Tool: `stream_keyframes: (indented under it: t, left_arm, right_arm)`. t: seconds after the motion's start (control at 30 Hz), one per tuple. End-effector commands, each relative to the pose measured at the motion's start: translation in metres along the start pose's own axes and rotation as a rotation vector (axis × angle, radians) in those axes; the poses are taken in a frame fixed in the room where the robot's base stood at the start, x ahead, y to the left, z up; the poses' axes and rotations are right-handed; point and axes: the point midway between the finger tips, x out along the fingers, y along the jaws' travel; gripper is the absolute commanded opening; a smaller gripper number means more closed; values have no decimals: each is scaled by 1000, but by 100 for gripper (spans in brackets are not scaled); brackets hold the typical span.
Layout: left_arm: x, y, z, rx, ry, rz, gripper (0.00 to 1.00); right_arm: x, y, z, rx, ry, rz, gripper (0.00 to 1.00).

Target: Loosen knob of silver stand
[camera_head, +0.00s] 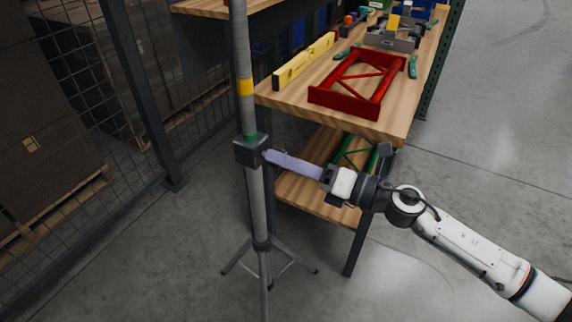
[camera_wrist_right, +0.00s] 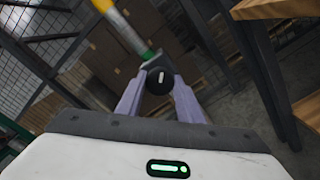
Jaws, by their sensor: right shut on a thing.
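The silver stand (camera_head: 257,205) is upright on splayed tripod legs at the left of the workbench. Its pole carries a yellow band and a green band, with a dark clamp collar (camera_head: 247,151) just below the green one. My right gripper (camera_head: 268,156) reaches in from the right with its pale purple fingers at the collar's right side. In the right wrist view, the round black knob (camera_wrist_right: 158,79) with a light mark sits between the fingertips, and the gripper is shut on it. In the head view the fingers hide the knob. My left gripper is in neither view.
A wooden workbench (camera_head: 390,122) stands at the right, holding a red frame (camera_head: 350,104), a yellow level (camera_head: 303,62) and tools. Its lower shelf holds a green frame. A wire mesh fence with boxes behind it is at the left. Bare floor lies around the tripod.

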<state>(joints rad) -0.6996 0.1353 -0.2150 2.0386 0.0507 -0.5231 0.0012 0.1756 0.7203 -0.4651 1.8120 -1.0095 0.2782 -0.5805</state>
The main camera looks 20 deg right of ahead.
Motion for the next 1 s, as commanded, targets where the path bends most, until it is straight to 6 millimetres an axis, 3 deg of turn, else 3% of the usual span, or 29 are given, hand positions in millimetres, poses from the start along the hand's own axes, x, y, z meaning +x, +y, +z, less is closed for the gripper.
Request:
stream_keyframes:
  t: [0.5,1.0]
  left_arm:
    - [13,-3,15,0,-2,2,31]
    - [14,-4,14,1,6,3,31]
  right_arm:
    - [0,-2,-2,-400,2,-1,11]
    - [0,0,-1,-512,2,-1,11]
